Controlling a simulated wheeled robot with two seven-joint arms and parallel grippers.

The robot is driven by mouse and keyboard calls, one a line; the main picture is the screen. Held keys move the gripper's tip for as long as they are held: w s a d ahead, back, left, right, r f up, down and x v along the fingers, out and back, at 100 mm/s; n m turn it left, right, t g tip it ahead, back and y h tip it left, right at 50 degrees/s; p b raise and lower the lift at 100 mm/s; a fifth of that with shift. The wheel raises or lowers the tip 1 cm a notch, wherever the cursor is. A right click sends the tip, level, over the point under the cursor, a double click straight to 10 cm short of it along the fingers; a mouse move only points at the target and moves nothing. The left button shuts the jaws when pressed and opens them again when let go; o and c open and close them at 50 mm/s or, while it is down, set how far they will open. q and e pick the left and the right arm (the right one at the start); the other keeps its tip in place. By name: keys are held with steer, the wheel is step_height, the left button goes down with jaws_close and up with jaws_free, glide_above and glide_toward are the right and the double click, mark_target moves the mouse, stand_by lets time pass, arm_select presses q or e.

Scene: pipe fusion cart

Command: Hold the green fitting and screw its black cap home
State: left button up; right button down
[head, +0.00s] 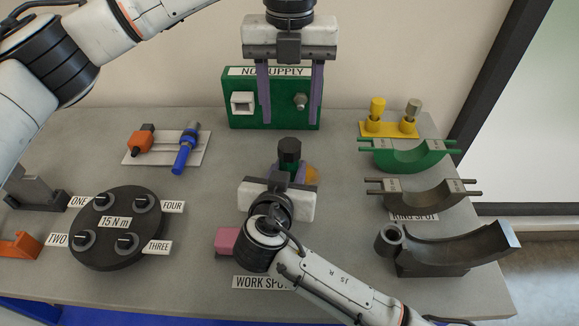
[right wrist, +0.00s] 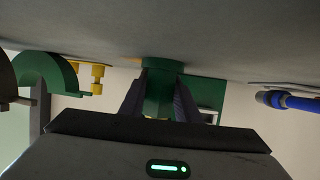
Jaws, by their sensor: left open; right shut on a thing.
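The green fitting (head: 288,166) stands upright near the middle of the table, with a dark cap (head: 290,148) on top. My right gripper (head: 290,174) is shut on the fitting from the front and hides its lower part. In the right wrist view the fitting (right wrist: 159,88) sits between the two fingers. Whether the cap is fully seated cannot be told. My left gripper (head: 290,118) is open and empty, pointing down beyond the fitting, its fingers apart in front of the green NO SUPPLY box.
The green NO SUPPLY box (head: 272,112) stands at the back. A dark round 15 N m block (head: 116,250) is at left, a pink block (head: 227,241) at front. An orange thing (head: 312,174) is partly hidden beside the right gripper. Half-ring cradles (head: 410,160) line the right.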

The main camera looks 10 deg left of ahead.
mark_target(290, 145)
arm_select(q)
steer(key=n, duration=0.6)
steer(key=shift+n, duration=0.4)
steer(key=n, duration=0.6)
steer(key=shift+n, duration=0.4)
steer(key=shift+f, duration=4)
